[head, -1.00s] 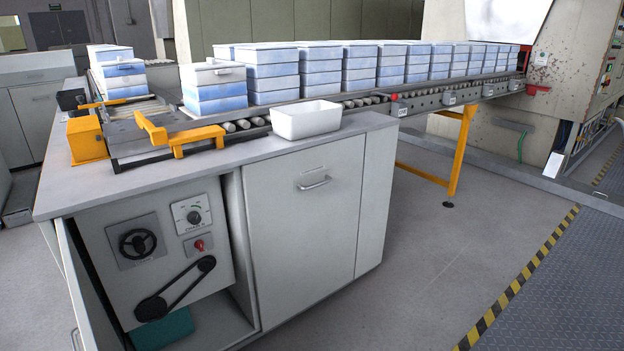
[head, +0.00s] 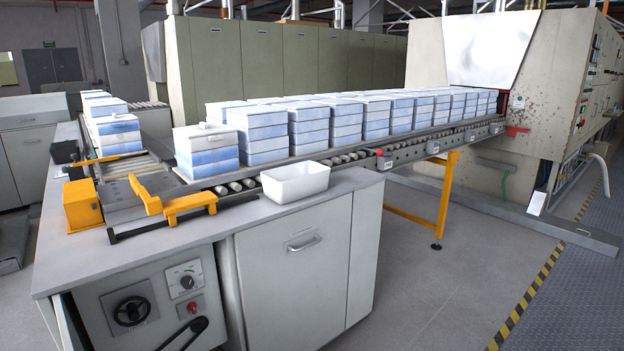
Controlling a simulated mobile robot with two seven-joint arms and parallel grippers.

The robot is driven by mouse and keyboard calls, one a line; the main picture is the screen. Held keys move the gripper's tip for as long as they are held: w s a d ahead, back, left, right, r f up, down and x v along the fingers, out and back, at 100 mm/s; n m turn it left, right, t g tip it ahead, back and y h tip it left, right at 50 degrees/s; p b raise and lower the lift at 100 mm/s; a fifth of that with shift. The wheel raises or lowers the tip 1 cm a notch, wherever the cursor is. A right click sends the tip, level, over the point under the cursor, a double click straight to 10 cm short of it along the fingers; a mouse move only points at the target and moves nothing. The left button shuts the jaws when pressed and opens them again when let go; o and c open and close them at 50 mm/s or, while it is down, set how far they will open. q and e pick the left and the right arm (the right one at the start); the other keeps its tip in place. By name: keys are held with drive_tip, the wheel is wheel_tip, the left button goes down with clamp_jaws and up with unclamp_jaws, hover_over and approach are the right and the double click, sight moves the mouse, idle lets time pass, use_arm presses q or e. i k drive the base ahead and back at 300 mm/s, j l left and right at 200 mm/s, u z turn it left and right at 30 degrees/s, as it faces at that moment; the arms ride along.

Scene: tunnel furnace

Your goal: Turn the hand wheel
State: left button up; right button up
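The hand wheel (head: 132,310) is a round black wheel on a square plate, set in the grey control panel (head: 98,305) at the front left of the cabinet. It is upright and faces me. A dial (head: 187,282) and a red switch (head: 193,306) sit to its right on the same panel. Below them, part of a black crank arm (head: 186,332) shows, cut off by the bottom edge of the picture. Neither of my grippers is in the head view.
The worktop holds a white bin (head: 296,182) and a yellow pusher (head: 172,203). A roller conveyor carries stacked blue-white boxes (head: 262,128) toward the furnace (head: 490,70). Grey floor (head: 420,300) is free at the right.

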sight(131, 309)
drive_tip(key=k+j+u, duration=0.1)
drive_tip(key=j+u, duration=0.3)
drive_tip(key=j, duration=0.15)
drive_tip(key=j+u, duration=0.4)
drive_tip(key=j, duration=0.2)
